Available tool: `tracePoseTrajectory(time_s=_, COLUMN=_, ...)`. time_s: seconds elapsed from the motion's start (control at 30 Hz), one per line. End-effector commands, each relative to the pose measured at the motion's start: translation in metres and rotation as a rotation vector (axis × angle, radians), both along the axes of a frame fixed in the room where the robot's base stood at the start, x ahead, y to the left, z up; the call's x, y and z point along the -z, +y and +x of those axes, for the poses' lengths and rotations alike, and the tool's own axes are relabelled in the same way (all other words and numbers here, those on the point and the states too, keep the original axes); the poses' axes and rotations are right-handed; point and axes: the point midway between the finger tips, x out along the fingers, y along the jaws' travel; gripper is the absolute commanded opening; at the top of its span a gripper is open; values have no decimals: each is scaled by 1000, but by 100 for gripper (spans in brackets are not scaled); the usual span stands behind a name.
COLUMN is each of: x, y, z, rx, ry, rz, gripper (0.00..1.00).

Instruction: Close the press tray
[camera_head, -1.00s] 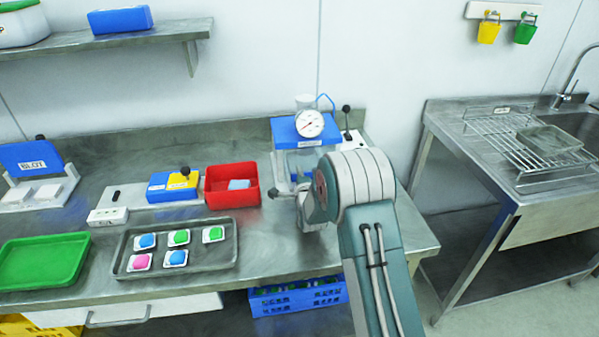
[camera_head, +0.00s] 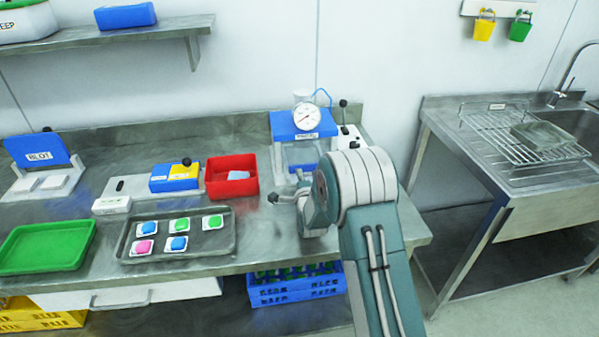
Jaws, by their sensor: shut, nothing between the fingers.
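The press (camera_head: 303,124) stands at the back of the bench, with a blue top, a round white gauge and a clear-looking front chamber. Its tray, low at the front, is largely hidden behind my arm, and I cannot tell how far out it sits. My gripper (camera_head: 274,197) is shut and empty. It points left, low over the bench, just in front of the press and right of the red bin. I cannot tell whether it touches any part of the press.
A red bin (camera_head: 232,188) stands left of the press, beside a blue and yellow box (camera_head: 174,178). A grey tray (camera_head: 215,246) with several coloured pieces lies in front. A black-knobbed lever (camera_head: 343,104) rises at the press's right. Bare bench lies between grey tray and arm.

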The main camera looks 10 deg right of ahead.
Motion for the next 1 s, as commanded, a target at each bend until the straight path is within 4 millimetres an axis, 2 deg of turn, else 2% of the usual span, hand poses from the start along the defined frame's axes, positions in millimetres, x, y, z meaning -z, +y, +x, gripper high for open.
tracePoseTrajectory(time_s=0.5, x=0, y=0, z=-72, rx=0, ry=0, rz=0, gripper=0)
tracePoseTrajectory(time_s=0.83, x=-5, y=0, z=-81, rx=0, ry=8, rz=-14, gripper=0)
tracePoseTrajectory(time_s=1.0, x=-39, y=-2, z=-86, rx=-11, ry=90, rz=-141, gripper=0)
